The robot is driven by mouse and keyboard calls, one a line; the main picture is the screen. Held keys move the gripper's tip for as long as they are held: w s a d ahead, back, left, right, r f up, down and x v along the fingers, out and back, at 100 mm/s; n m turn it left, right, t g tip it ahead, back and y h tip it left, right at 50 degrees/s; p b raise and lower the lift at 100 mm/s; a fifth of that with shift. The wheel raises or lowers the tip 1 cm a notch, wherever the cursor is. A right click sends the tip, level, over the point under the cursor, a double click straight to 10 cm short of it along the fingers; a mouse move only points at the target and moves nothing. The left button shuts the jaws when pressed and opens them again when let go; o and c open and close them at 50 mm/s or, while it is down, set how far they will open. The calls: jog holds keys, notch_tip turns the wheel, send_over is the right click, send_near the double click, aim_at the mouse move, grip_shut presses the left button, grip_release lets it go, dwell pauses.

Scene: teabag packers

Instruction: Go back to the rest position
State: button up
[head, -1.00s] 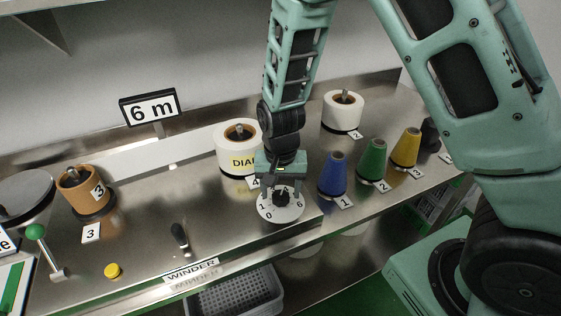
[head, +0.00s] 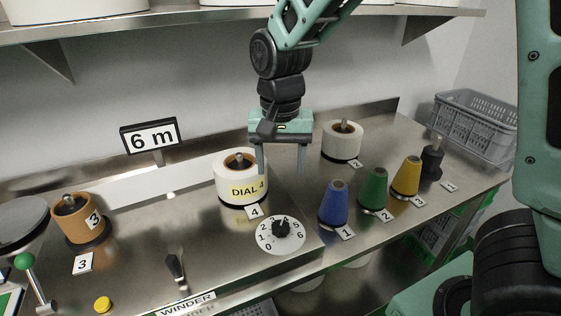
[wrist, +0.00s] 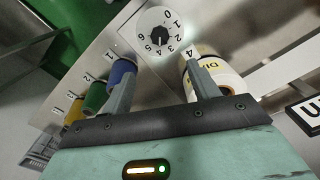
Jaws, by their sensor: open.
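My gripper (head: 282,172) is open and empty. It hangs in the air above the steel bench, fingers pointing down, over the area between the white spool marked 4 (head: 229,190) and the back white spool (head: 336,147). The white dial (head: 265,246) with a black knob lies on the bench in front of and below the gripper, apart from it. In the wrist view, the two fingers (wrist: 162,95) are spread, and the dial (wrist: 152,22) shows beyond them.
Blue (head: 333,207), green (head: 373,190) and yellow (head: 405,178) cones stand to the right. An orange spool (head: 72,215) and a green-knobbed lever (head: 26,262) are at left. A "6 m" sign (head: 150,135) stands behind. A shelf (head: 190,22) runs above; a grey crate (head: 478,125) sits back right.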

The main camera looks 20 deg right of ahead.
dwell(0.4)
jog(key=s+a+f+n+b, duration=0.1)
jog(key=s+a+n, duration=0.2)
jog(key=s+n, duration=0.3)
jog(key=s+a+f+n, duration=0.1)
jog(key=s+a+n, duration=0.2)
jog(key=s, duration=1.1)
jog(key=n, duration=0.3)
jog(key=shift+s+a+f+n+y+b, duration=0.15)
jog(key=shift+s+n+y+b, duration=0.15)
jog(key=shift+s+n+b, duration=0.1)
jog(key=shift+w, duration=0.1)
jog(key=shift+c, duration=0.2)
